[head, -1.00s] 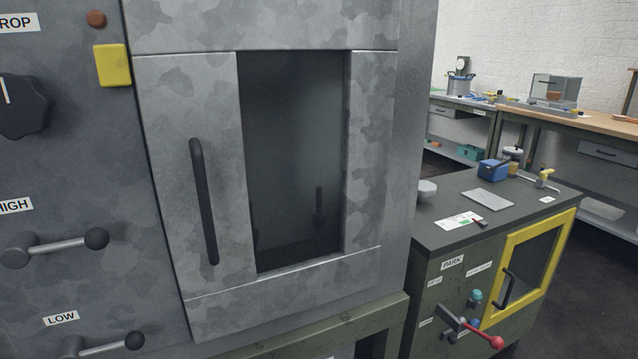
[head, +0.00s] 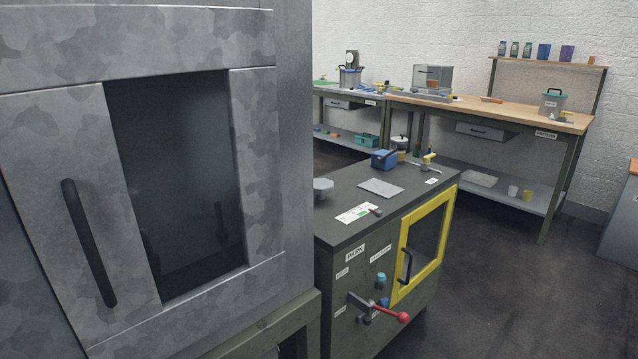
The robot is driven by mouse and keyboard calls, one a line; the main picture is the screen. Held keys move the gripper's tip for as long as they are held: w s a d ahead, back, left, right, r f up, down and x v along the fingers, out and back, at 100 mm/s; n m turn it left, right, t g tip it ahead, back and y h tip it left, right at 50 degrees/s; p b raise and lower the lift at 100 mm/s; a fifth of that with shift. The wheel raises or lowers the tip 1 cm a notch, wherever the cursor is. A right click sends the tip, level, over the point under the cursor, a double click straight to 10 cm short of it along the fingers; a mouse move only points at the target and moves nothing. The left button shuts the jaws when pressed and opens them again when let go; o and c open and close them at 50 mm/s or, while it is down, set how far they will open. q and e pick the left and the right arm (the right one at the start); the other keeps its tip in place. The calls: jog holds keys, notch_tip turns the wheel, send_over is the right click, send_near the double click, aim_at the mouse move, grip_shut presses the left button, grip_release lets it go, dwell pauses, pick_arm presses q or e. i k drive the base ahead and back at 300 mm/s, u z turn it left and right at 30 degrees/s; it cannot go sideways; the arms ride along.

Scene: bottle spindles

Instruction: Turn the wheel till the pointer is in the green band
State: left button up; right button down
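No wheel, pointer or green band can be made out in the head view. Neither of my grippers is in view. A large grey mottled cabinet (head: 255,150) fills the left side, with a dark window (head: 180,180) and a black upright handle (head: 88,243). To its right stands a dark green cabinet (head: 340,290) marked PARK, with a red-knobbed lever (head: 403,317), small blue and teal knobs, and a yellow-framed door (head: 452,215) that looks shut.
A blue box (head: 383,160), a grey plate (head: 381,188) and small items lie on the green cabinet's top. Benches (head: 490,112) with pots, a gauge and a glass case line the back wall. Dark floor (head: 500,290) at the right is clear.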

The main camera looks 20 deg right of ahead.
aim_at(322, 186)
jog(key=z, duration=2.05)
jog(key=i, duration=2.75)
jog(key=u, duration=4.05)
